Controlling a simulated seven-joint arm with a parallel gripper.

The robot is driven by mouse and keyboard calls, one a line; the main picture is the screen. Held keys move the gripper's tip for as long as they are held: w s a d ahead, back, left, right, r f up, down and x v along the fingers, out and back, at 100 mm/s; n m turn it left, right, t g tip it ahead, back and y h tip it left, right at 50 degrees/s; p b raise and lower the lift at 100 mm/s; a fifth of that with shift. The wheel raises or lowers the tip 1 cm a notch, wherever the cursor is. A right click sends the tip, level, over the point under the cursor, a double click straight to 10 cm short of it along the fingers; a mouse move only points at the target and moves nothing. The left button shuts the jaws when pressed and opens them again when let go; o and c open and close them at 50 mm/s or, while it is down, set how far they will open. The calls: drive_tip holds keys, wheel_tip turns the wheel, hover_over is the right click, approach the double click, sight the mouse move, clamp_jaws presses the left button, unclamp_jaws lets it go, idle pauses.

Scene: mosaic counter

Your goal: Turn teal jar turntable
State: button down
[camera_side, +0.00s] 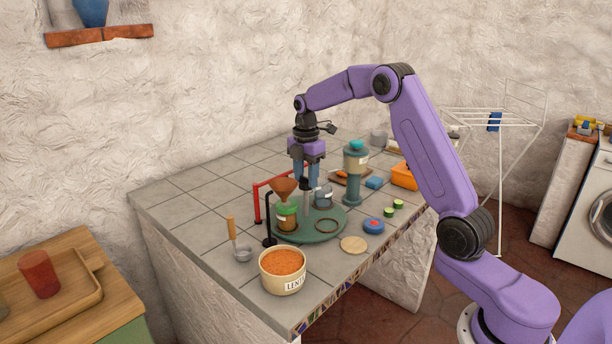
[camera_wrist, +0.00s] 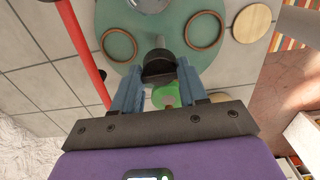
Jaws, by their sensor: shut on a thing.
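The teal turntable (camera_side: 305,236) is a round plate on the tiled counter; it fills the upper middle of the wrist view (camera_wrist: 175,25). A post (camera_side: 307,205) with a dark knob (camera_wrist: 158,66) rises from it. My gripper (camera_side: 306,185) points down over the turntable. Its blue fingers (camera_wrist: 160,72) are shut on the dark knob. Wooden rings (camera_wrist: 120,44) lie on the plate.
A red rail (camera_side: 257,203) runs close to the turntable's left. A lentil bowl (camera_side: 283,270), wooden disc (camera_side: 354,245), blue round item (camera_side: 373,226) and teal-grey grinder-like column (camera_side: 354,175) stand nearby. The back left counter is clear.

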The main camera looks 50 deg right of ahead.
drive_tip(key=shift+n, duration=1.9)
drive_tip(key=shift+r+n, duration=0.1)
drive_tip(key=shift+n, duration=5.6)
drive_tip(key=c, duration=0.7)
unclamp_jaws()
drive_tip(key=shift+o, duration=0.5)
